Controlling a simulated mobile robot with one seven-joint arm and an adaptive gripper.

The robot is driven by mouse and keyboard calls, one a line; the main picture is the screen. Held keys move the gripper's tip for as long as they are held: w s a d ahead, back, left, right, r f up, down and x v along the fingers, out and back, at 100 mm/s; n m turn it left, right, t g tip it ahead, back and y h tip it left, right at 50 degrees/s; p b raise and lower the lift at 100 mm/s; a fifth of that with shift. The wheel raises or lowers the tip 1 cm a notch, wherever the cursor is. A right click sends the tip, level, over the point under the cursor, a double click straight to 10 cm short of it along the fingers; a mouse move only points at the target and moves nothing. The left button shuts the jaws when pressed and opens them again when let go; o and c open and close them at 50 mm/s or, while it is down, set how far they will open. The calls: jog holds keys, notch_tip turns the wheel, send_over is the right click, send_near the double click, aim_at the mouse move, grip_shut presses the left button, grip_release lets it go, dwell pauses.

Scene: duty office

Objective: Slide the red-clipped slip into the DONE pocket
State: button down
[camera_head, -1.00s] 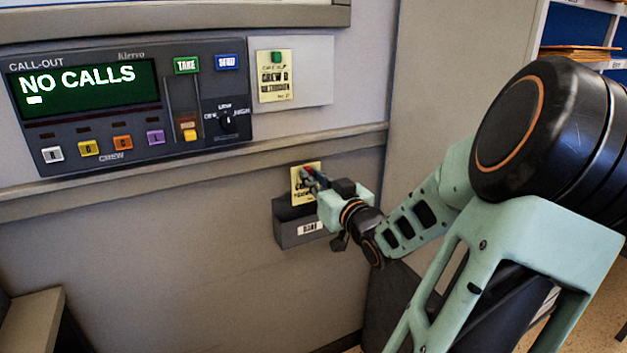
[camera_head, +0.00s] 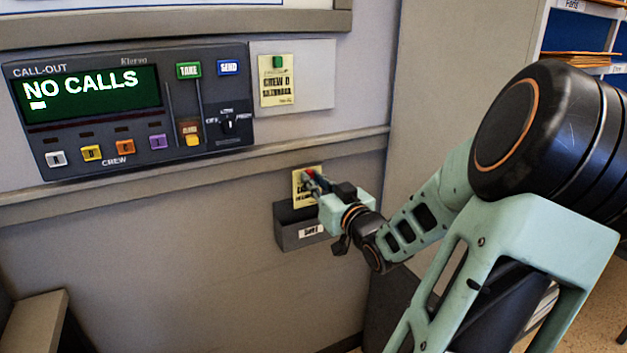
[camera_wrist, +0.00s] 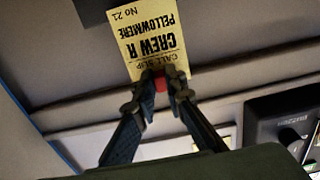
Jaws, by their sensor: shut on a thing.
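The yellow slip (camera_head: 301,190) with the red clip (camera_head: 308,173) is upright against the wall, just above the grey DONE pocket (camera_head: 290,238). My gripper (camera_head: 313,181) is shut on the red clip at the slip's top edge. In the wrist view, both fingertips (camera_wrist: 160,86) pinch the red clip (camera_wrist: 160,82), and the slip (camera_wrist: 150,42) appears upside down, reading CREW R, PELLOWMERE, No 21. Its lower end is near the pocket's mouth; I cannot tell whether it is inside. A dark corner at the wrist view's top may be the pocket.
A wall ledge (camera_head: 200,170) runs above the pocket. Above it are the call-out panel (camera_head: 128,105), showing NO CALLS, and a pale board (camera_head: 313,80) with a green-clipped slip (camera_head: 277,85). The wall left of the pocket is clear. A grey cabinet side (camera_head: 440,100) stands to the right.

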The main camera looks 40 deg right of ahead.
aim_at(308, 205)
jog(key=shift+f, duration=0.15)
jog(key=shift+f+b, duration=2.1)
jog(key=shift+f, duration=0.75)
jog(key=shift+f+b, duration=0.35)
jog(key=shift+f, duration=1)
jog(key=c, duration=1.9)
grip_release()
jog(key=v, duration=0.7)
jog(key=shift+s, duration=0.25)
